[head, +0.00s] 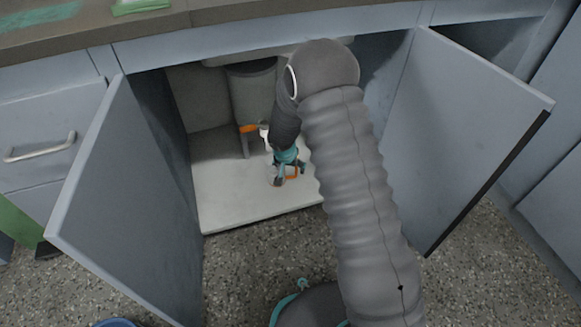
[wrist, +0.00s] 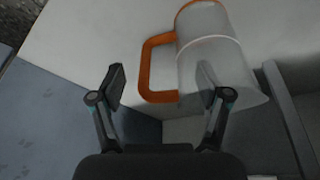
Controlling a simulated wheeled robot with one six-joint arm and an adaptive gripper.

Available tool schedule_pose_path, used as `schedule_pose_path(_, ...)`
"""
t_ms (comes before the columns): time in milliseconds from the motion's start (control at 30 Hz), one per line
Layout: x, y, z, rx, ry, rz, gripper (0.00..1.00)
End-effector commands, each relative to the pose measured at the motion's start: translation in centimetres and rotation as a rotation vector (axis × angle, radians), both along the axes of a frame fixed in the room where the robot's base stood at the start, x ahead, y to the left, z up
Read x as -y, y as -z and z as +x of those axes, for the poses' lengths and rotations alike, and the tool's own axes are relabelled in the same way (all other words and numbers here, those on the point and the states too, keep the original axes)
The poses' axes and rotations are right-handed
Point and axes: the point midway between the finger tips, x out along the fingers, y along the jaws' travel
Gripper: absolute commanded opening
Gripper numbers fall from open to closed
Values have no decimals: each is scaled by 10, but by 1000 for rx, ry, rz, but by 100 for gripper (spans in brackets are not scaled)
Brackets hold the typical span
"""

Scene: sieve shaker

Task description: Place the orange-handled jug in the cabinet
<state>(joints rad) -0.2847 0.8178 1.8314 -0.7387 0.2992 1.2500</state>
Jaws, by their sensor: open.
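The jug (wrist: 216,52) has a pale, see-through body with an orange rim and an orange handle (wrist: 146,68). In the wrist view it is at the upper right. In the head view only its orange handle (head: 293,173) shows clearly, low inside the open cabinet (head: 215,207); my gripper and arm hide much of the rest. My gripper (wrist: 161,80) is open, with the handle in line between its fingers and the right finger overlapping the jug's body. I cannot tell whether they touch. My gripper (head: 284,170) also shows in the head view, over the white cabinet floor.
The left door (head: 125,210) and right door (head: 455,130) stand open on both sides of my arm. A grey cylinder (head: 252,95) and an orange piece (head: 248,128) are deeper inside. The countertop (head: 215,12) runs above. The left part of the cabinet floor is clear.

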Motion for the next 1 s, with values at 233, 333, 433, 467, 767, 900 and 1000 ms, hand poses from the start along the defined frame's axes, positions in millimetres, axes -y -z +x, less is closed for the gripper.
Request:
schedule_pose_path(233, -1, -12, -2, 2, 0, 0, 76)
schedule_pose_path(333, -4, -28, -7, 3, -1, 1, 76)
schedule_pose_path(433, -6, -48, -13, 3, -1, 1, 76)
schedule_pose_path(467, -7, -54, -15, 4, 0, 1, 76)
schedule_pose_path(767, -13, -102, -31, 2, 0, -1, 76)
schedule_pose_path(900, -14, -112, -35, 1, 0, 0, 76)
schedule_pose_path(1000, -14, -115, -36, 1, 0, 0, 76)
